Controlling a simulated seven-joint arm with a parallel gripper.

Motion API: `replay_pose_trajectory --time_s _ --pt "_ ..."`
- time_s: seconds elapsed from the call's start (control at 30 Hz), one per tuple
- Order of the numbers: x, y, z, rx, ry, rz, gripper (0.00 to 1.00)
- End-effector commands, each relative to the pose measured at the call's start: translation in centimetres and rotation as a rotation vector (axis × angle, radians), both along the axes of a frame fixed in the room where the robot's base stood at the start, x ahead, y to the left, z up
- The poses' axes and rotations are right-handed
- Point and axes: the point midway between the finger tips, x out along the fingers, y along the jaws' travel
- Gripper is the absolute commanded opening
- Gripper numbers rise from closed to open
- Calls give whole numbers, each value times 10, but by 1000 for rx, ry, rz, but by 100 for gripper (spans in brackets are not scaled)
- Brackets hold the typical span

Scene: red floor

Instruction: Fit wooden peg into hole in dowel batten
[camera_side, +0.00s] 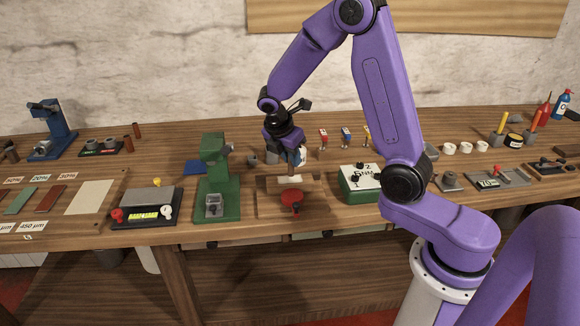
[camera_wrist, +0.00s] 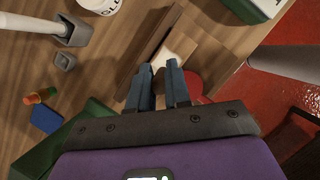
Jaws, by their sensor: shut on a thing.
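My gripper (camera_side: 297,160) hangs over the middle of the bench, just above and behind a wooden fixture (camera_side: 265,205) with a red round knob (camera_side: 291,197). In the wrist view my gripper (camera_wrist: 159,68) points toward a brown wooden strip (camera_wrist: 148,42) and a pale block (camera_wrist: 178,42), with the red knob (camera_wrist: 193,86) beside the right finger. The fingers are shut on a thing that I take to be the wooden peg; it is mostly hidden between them. I cannot make out the batten's hole, or whether the peg touches the wood.
A green press (camera_side: 213,185) stands left of the fixture, and a green box (camera_side: 360,183) with a white top stands right. Small grey holders, cups and tools line the back of the bench. The bench's front edge is close in front of the fixture.

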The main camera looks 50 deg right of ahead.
Motion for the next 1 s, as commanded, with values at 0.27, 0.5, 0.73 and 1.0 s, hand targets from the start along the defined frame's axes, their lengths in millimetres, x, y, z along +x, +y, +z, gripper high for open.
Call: replay_pose_trajectory --time_s 0.27,0.5,0.73,1.0 --pt "4 -1 -32 0 3 0 0" --pt "4 -1 -35 0 -1 0 0" --pt "4 -1 -39 0 1 0 0" --pt "4 -1 -39 0 0 0 43"
